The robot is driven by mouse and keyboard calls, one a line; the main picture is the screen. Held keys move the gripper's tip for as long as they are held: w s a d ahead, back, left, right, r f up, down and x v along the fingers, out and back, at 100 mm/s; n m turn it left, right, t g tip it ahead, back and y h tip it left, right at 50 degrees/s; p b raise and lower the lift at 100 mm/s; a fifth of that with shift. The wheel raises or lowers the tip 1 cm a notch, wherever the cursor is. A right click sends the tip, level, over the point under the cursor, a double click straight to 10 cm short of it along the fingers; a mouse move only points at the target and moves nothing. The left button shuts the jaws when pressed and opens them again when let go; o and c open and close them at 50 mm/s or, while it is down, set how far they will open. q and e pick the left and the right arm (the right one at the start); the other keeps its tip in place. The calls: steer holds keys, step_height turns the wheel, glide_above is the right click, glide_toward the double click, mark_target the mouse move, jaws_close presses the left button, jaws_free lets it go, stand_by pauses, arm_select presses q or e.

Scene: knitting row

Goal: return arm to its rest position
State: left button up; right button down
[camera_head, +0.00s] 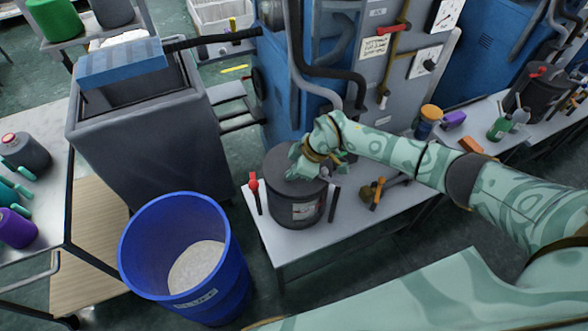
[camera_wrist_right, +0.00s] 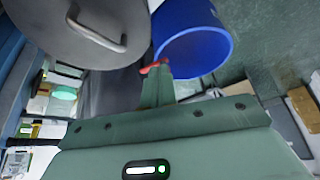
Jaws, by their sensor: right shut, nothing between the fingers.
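My right arm (camera_head: 400,155) reaches in from the right edge of the head view. Its gripper (camera_head: 303,168) hangs over the lid of a dark grey pot (camera_head: 297,208) on a white table. In the right wrist view the two green fingers (camera_wrist_right: 157,82) are together with nothing held between them. The pot's grey lid (camera_wrist_right: 50,25) with its metal handle (camera_wrist_right: 97,33) lies beside them, apart from the fingertips in that picture. A red tip shows just past the fingertips. My left gripper is in neither view.
A blue bin (camera_head: 130,245) with pale contents stands left of the white table (camera_head: 300,248). A red-topped lever (camera_head: 254,190) is by the pot's left side. A blue machine with a grey panel (camera_head: 385,85) rises behind. A grey tank (camera_head: 150,150) stands at the left.

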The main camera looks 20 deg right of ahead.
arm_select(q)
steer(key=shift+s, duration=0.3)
arm_select(e)
steer(key=shift+w+d+f, duration=0.1)
steer(key=shift+w+d, duration=0.05)
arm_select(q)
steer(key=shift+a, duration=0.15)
